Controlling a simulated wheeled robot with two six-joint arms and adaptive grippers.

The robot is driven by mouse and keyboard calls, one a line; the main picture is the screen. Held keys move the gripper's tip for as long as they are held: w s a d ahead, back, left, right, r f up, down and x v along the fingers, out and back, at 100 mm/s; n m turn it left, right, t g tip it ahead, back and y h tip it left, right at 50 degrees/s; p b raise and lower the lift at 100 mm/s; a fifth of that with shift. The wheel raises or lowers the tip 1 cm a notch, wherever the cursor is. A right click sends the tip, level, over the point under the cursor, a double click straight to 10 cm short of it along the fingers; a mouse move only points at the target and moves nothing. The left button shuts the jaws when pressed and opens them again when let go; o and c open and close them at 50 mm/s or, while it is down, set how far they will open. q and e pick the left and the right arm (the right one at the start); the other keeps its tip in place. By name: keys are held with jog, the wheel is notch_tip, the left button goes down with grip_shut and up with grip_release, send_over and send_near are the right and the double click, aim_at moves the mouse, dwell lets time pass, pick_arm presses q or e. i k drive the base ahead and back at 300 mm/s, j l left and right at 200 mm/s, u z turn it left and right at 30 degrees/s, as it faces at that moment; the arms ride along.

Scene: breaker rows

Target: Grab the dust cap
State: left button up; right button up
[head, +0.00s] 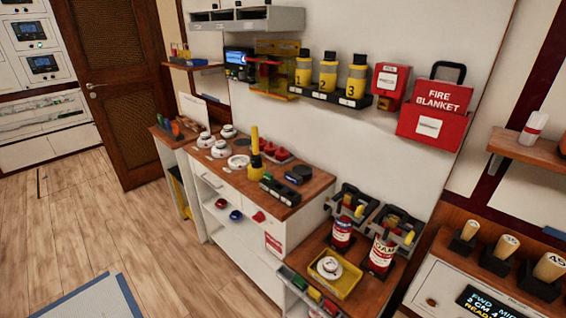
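I cannot tell for certain which thing is the dust cap. Small round cap-like pieces, a red one (221,203) and a blue one (236,216), sit at the front of the white cabinet (291,232). Several white round detector-like units (220,149) stand on its wooden top. Another white round unit (328,267) sits in a yellow tray (347,287) on the lower right counter. Neither of my grippers is in view.
Two red-and-white cans (381,252) stand beside the tray. Numbered yellow bottles (327,73), a red box (390,84) and a fire blanket case (433,115) are on the wall. A wooden door (115,95) stands back left. The wooden floor (60,225) is mostly clear.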

aim_at(282, 154)
jog(key=i+j+z, duration=0.1)
jog(key=j, duration=0.25)
jog(key=i+j, duration=0.15)
jog(key=j, duration=0.2)
jog(key=i+j+z, duration=0.15)
jog(key=j, duration=0.6)
jog(key=i+j+z, duration=0.15)
jog(key=j, duration=0.25)
